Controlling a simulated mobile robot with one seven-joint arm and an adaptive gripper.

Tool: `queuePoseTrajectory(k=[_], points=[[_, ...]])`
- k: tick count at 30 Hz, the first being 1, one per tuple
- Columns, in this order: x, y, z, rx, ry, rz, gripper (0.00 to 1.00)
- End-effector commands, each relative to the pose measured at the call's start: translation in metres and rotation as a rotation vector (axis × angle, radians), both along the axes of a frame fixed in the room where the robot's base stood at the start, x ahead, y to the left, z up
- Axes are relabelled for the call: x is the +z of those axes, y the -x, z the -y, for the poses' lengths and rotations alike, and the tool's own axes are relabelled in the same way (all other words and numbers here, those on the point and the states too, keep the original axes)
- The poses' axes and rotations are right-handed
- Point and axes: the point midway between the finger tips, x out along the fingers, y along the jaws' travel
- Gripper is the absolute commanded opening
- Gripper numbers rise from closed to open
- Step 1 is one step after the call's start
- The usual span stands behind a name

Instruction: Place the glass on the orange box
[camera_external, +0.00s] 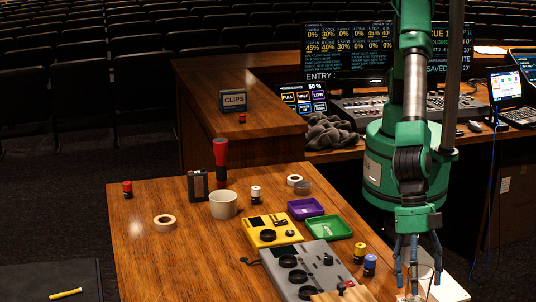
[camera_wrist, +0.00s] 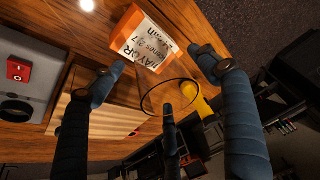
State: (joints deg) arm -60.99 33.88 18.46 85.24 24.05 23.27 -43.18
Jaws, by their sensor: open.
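A thin dark ring (camera_wrist: 143,93) with a see-through middle looks like the rim of the clear glass. It shows between my fingers in the wrist view. My gripper (camera_wrist: 163,82) is open, its blue fingers spread around the ring; contact cannot be told. In the external view my gripper (camera_external: 419,268) points down at the desk's right front corner. The glass and the orange box cannot be made out clearly there.
A striped wooden board (camera_external: 340,294) lies left of my gripper, beside a grey control box (camera_external: 305,268). Yellow (camera_external: 359,252) and blue (camera_external: 370,264) small pots stand close behind. A white cup (camera_external: 223,205) stands farther back. The desk's left front is clear.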

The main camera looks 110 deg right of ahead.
Motion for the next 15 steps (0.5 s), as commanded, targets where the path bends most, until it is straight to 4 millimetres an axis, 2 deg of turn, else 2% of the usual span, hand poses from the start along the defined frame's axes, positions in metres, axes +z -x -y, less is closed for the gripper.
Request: queuePoseTrajectory(k=[8,15], points=[[0.019,0.000,0.006,0.000,-0.001,0.000,0.75],[0.051,0.001,0.020,0.001,-0.002,0.002,0.75]])
